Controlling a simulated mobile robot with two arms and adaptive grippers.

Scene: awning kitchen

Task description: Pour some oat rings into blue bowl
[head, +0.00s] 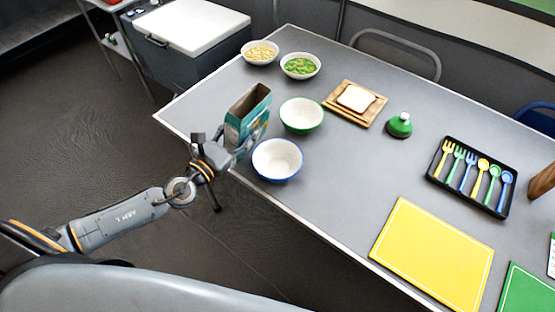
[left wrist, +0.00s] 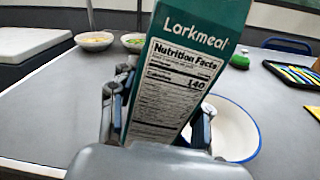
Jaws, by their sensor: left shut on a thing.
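A teal carton marked Larkmeal (left wrist: 190,70), the likely oat rings box, is held by my left gripper (left wrist: 160,128), whose fingers are shut on its sides. In the head view the carton (head: 247,116) has an open top and tilts slightly to the right. My left gripper (head: 238,148) is at its lower part, by the table's near left edge. The blue-rimmed white bowl (head: 277,161) stands upright just right of the gripper and looks empty. In the left wrist view the bowl (left wrist: 236,135) is partly hidden behind the carton. My right gripper is not in view.
An empty green-rimmed bowl (head: 302,115) stands just behind the blue bowl. Two filled bowls (head: 260,53) (head: 300,66), bread on a wooden board (head: 335,105), a green lidded item (head: 399,125) and a cutlery tray (head: 471,176) are farther off. Clear table lies right of the blue bowl.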

